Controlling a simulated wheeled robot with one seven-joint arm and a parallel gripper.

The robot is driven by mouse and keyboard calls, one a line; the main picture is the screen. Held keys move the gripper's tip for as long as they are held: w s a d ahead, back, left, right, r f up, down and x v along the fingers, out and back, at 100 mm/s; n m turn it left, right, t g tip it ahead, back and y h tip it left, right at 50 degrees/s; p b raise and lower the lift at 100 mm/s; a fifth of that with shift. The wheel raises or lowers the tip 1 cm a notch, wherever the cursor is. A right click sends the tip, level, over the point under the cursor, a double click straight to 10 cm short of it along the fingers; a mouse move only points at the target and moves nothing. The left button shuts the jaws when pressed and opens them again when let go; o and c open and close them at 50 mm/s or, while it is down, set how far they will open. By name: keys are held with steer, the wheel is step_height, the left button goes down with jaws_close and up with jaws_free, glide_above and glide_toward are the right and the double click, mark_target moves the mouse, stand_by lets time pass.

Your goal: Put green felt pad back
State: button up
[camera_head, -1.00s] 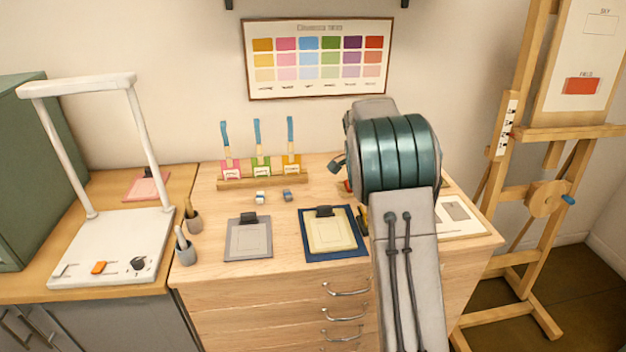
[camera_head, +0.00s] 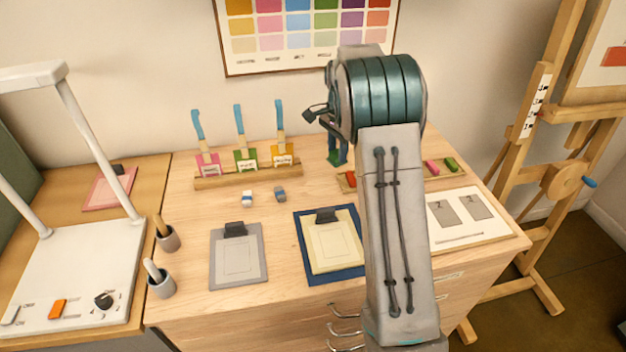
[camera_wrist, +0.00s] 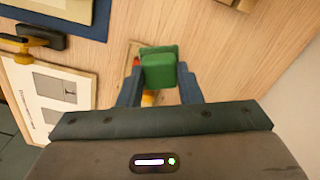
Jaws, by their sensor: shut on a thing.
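My gripper (camera_head: 337,158) is shut on a green felt pad and holds it above the back of the wooden table. In the head view the green felt pad (camera_head: 334,157) shows small between the fingers, left of my arm. In the wrist view the green felt pad (camera_wrist: 159,68) is a thick green block between the two blue-grey fingertips of my gripper (camera_wrist: 160,80). Below it is a wooden tray (camera_wrist: 131,50), with a bit of red and a bit of yellow showing beside the pad. The rest of the tray is hidden by the pad and fingers.
In the head view, pink (camera_head: 432,167) and green (camera_head: 451,164) pieces lie on the tray's right part; a red piece (camera_head: 350,180) lies left. My arm hides the middle. A rack (camera_head: 248,176) with three blue-handled tools stands left. A white card (camera_head: 470,236) lies at front right.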

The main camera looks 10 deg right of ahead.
steer(key=a+f, duration=0.1)
steer(key=a, duration=0.1)
steer(key=s+a+f, duration=0.1)
steer(key=a+f, duration=0.1)
steer(key=s+a+f+p, duration=0.1)
steer(key=a, duration=0.1)
steer(key=shift+s+a+f, duration=0.15)
steer(key=shift+a, duration=0.2)
step_height(320, 180, down, 4)
steer(key=shift+f+p, duration=0.1)
steer(key=shift+p, duration=0.45)
steer(key=o, duration=0.9)
step_height(320, 180, up, 12)
steer(key=b, duration=0.2)
steer(key=s+r+n+t, duration=0.1)
steer(key=s+r+n, duration=0.6)
steer(key=s, duration=0.7)
steer(key=s+n, duration=0.2)
steer(key=s, duration=0.4)
steer(key=s+f+n+t, duration=0.1)
steer(key=s+n, duration=0.1)
steer(key=s, duration=0.4)
steer(key=s+n+t, duration=0.1)
steer(key=s+n, duration=0.1)
steer(key=s, duration=0.4)
steer(key=shift+s+f+n+p, duration=0.1)
steer(key=shift+f+n+p, duration=0.2)
steer(key=shift+n, duration=0.1)
